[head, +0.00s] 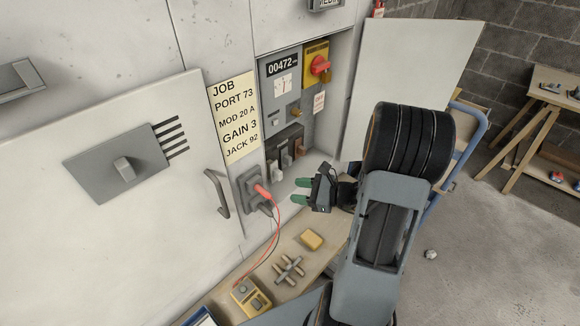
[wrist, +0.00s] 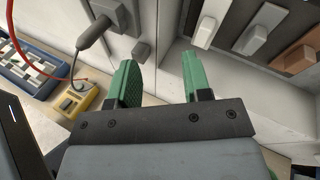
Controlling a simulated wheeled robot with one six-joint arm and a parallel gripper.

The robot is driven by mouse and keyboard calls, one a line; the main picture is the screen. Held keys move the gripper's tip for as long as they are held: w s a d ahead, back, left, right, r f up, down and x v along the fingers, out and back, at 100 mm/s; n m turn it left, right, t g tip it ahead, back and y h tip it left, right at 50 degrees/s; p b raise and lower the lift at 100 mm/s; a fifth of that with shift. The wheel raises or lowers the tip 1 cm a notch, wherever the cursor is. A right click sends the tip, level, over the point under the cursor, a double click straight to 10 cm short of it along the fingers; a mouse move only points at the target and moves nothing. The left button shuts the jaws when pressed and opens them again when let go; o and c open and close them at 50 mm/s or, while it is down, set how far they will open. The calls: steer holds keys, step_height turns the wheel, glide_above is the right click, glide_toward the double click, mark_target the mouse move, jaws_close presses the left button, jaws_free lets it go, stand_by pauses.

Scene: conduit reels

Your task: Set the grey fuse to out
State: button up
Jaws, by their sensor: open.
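The grey fuse (head: 287,159) sits in the lower part of the open cabinet, between a white fuse (head: 277,171) and a brown fuse (head: 300,148). In the wrist view the grey fuse (wrist: 254,40) is at the upper right, with the white fuse (wrist: 205,32) to its left and the brown fuse (wrist: 297,59) to its right. My gripper (head: 301,191) is open and empty, in front of and below the fuse row, apart from it. In the wrist view its green fingers (wrist: 158,68) point up the picture, left of the grey fuse, with nothing between them.
A grey socket block (head: 255,188) with a red plug and cable is left of my gripper. The open cabinet door (head: 410,75) stands to the right.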

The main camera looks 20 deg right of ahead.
mark_target(291, 162)
steer(key=w+d+f+m+t+h, duration=0.2)
steer(key=w+d+m+t+h, duration=0.1)
steer(key=d+m+t+h, duration=0.35)
steer(key=shift+m+y, duration=0.55)
steer(key=shift+y, duration=0.3)
steer(key=x, duration=0.4)
steer(key=d+x, duration=0.1)
steer(key=x, duration=0.7)
steer(key=shift+w+d+f, duration=0.15)
steer(key=shift+w+f, duration=0.1)
steer(key=shift+w, duration=0.1)
jaws_close()
